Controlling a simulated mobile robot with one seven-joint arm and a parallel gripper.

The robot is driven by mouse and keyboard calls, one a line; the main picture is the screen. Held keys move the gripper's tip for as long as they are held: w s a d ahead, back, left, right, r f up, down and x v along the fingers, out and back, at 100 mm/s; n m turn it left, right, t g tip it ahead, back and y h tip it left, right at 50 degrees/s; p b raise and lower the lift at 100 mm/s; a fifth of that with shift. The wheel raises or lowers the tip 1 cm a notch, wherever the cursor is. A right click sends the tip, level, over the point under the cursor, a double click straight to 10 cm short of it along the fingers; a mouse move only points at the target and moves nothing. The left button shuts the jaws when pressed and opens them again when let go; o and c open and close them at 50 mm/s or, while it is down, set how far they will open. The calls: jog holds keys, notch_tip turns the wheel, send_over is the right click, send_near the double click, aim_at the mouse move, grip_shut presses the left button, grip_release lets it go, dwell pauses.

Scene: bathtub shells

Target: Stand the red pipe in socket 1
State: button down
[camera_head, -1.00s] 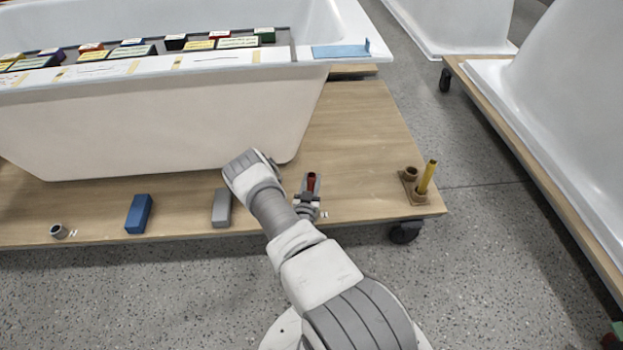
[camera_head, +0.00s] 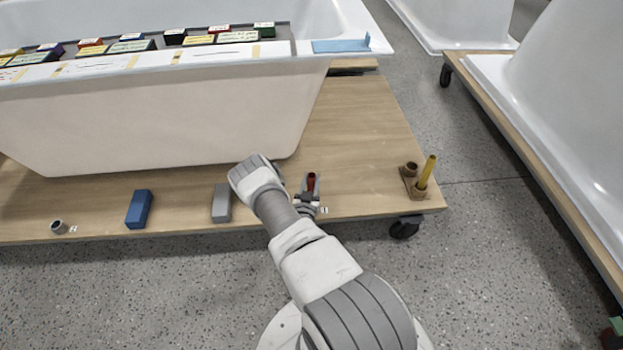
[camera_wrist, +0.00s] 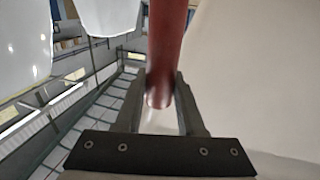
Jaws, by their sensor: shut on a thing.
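The red pipe (camera_head: 311,182) shows as a short dark red piece at my gripper (camera_head: 308,199), over the front edge of the wooden platform. In the wrist view the red pipe (camera_wrist: 168,45) runs from the top edge down between the two fingers of my gripper (camera_wrist: 162,85), which are shut on it. A grey ring-shaped socket (camera_head: 58,227) stands at the front left beside a small label. A second label (camera_head: 324,210) lies just right of my gripper; anything beneath the gripper is hidden. I cannot read either number, so I cannot tell which socket is 1.
A brown holder (camera_head: 408,185) at the right has an upright yellow pipe (camera_head: 427,172) and an open cup. A blue block (camera_head: 139,209) and a grey block (camera_head: 221,203) stand along the front edge. A white bathtub (camera_head: 180,120) fills the platform's back left.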

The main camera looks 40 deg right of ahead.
jog(key=shift+f, duration=0.25)
jog(key=shift+c, duration=2.2)
grip_release()
jog(key=shift+s+a, duration=0.1)
